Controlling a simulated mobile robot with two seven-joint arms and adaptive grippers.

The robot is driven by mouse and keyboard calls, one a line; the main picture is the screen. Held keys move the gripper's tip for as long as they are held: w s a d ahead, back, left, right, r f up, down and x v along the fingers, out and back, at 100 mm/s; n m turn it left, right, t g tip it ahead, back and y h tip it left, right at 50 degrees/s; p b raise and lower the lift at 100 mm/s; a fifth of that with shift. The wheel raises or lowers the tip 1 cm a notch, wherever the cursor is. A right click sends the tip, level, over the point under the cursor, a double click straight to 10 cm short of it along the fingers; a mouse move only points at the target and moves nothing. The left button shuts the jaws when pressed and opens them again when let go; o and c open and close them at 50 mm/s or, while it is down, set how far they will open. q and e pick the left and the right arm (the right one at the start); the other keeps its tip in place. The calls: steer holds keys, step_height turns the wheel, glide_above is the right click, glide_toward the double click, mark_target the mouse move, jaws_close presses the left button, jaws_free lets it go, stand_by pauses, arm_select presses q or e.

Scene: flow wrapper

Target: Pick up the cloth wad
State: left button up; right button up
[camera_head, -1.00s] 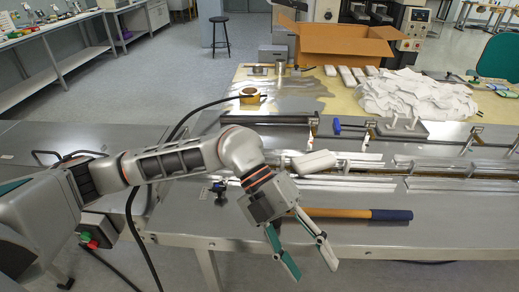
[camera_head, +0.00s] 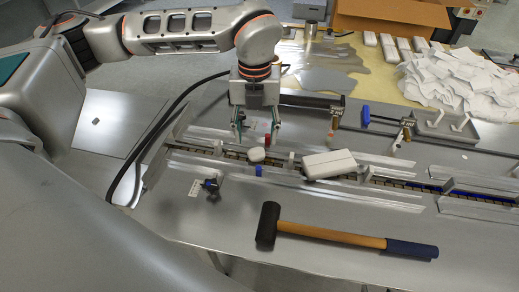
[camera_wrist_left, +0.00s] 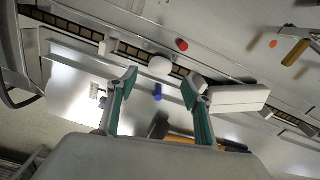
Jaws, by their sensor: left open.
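A small white rounded lump, which looks like the cloth wad (camera_head: 256,155), lies on the conveyor channel of the machine. My left gripper (camera_head: 257,136) hangs down just above and behind it in the head view, with its fingers spread and empty. In the left wrist view the wad (camera_wrist_left: 160,66) shows beyond the open fingertips (camera_wrist_left: 160,82), roughly between them and apart from both. My right gripper is not in view.
A white block (camera_head: 328,164) sits on the conveyor right of the wad, near one finger in the wrist view. A red knob (camera_head: 267,141) and a blue-capped fitting (camera_head: 211,185) are close by. A hammer (camera_head: 330,232) lies in front. White sheets (camera_head: 465,85) are piled behind.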

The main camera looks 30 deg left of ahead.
mark_target(256, 151)
arm_select(q)
steer(key=shift+s+f, duration=0.15)
steer(key=shift+f, duration=0.3)
step_height(256, 151, down, 5)
steer(key=shift+d, duration=0.1)
steer(key=shift+c, duration=0.4)
steer(key=c, duration=0.8)
